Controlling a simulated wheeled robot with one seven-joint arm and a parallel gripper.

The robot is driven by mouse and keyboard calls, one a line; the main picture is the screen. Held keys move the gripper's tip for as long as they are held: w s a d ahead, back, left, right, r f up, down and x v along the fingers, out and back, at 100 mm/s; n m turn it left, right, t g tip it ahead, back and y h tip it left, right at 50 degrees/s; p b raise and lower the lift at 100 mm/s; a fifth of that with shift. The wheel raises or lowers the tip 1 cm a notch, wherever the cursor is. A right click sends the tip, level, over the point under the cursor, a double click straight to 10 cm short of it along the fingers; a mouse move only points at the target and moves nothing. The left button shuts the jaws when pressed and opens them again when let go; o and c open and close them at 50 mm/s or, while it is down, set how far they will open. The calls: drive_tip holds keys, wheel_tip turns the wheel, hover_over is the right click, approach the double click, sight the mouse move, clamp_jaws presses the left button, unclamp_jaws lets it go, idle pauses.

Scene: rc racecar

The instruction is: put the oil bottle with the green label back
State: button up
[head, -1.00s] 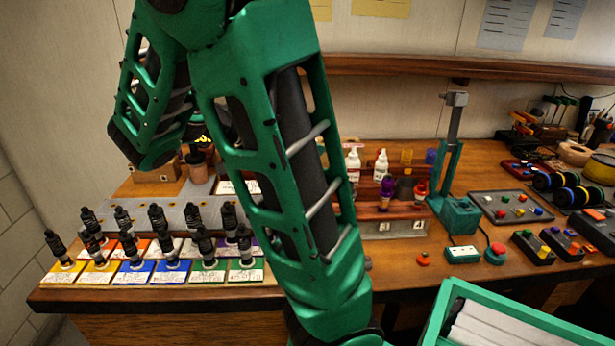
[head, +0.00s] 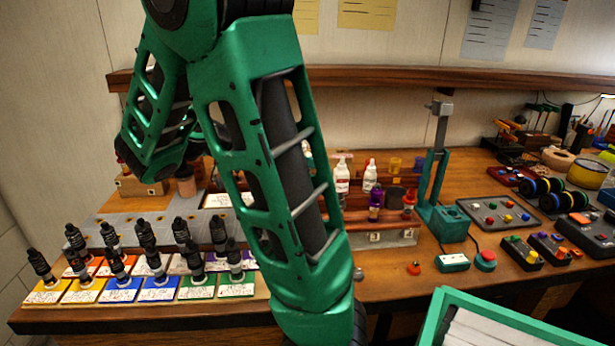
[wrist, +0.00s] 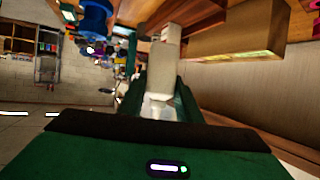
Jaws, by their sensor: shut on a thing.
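In the wrist view my gripper (wrist: 163,103) is shut on a pale, whitish bottle-like thing (wrist: 162,72), which sticks out beyond the fingers. No green label can be made out on it. In the head view my own green arm hides the gripper and the held thing. A wooden bottle rack (head: 388,238) stands mid-table, partly behind my arm. On it are a white bottle with a red label (head: 342,179), another white bottle (head: 370,176), a purple bottle (head: 376,205) and a red bottle (head: 409,204).
Several black shock absorbers (head: 146,245) stand on coloured cards at the front left. A green press stand (head: 445,222) is right of the rack. A red knob (head: 414,268) lies before it. A green-rimmed bin (head: 480,310) is at the lower right. A wooden shelf (head: 400,76) runs along the wall.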

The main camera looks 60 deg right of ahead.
drive_tip(key=d+f, duration=0.1)
drive_tip(key=d, duration=0.1)
drive_tip(key=w+d+f, duration=0.1)
drive_tip(key=d+f, duration=0.1)
drive_tip(key=d, duration=0.1)
drive_tip(key=d+f, duration=0.2)
drive_tip(key=shift+w+d, duration=0.3)
drive_tip(key=shift+d, duration=0.05)
drive_tip(key=shift+f, duration=1.9)
drive_tip(key=o, duration=1.1)
drive_tip(key=shift+f, duration=0.1)
drive_tip(key=v, duration=1.2)
